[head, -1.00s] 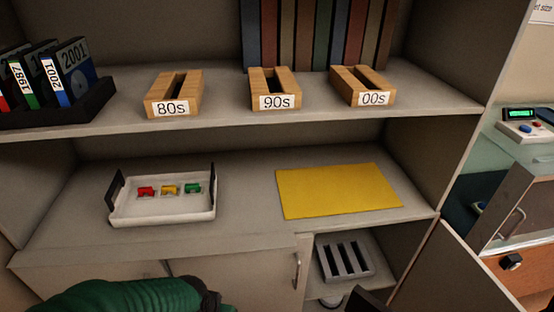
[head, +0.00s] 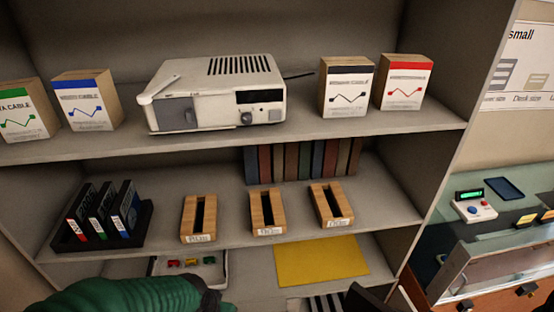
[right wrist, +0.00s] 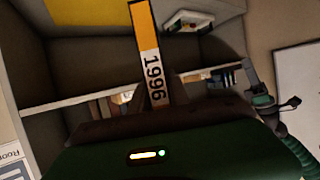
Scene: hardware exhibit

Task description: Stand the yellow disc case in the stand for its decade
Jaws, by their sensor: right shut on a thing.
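The yellow disc case (right wrist: 148,45), its spine marked 1996, stands up from my right gripper (right wrist: 160,97) in the right wrist view. My right gripper is shut on its lower end. In the head view three wooden slotted stands are on the middle shelf: the left one, 80s (head: 189,215), the middle one, 90s (head: 257,212), and the right one, 00s (head: 322,205). Their slots look empty. Their labels read clearly only in the earlier view. My left gripper (right wrist: 290,103) shows small and dark at the right of the right wrist view; its jaws are unclear.
A dark rack (head: 70,241) of disc cases stands left of the stands. Books (head: 300,160) line the shelf's back. A white device (head: 215,95) and cable boxes (head: 345,88) fill the shelf above. Below are a white tray (head: 215,270) and a yellow mat (head: 320,260).

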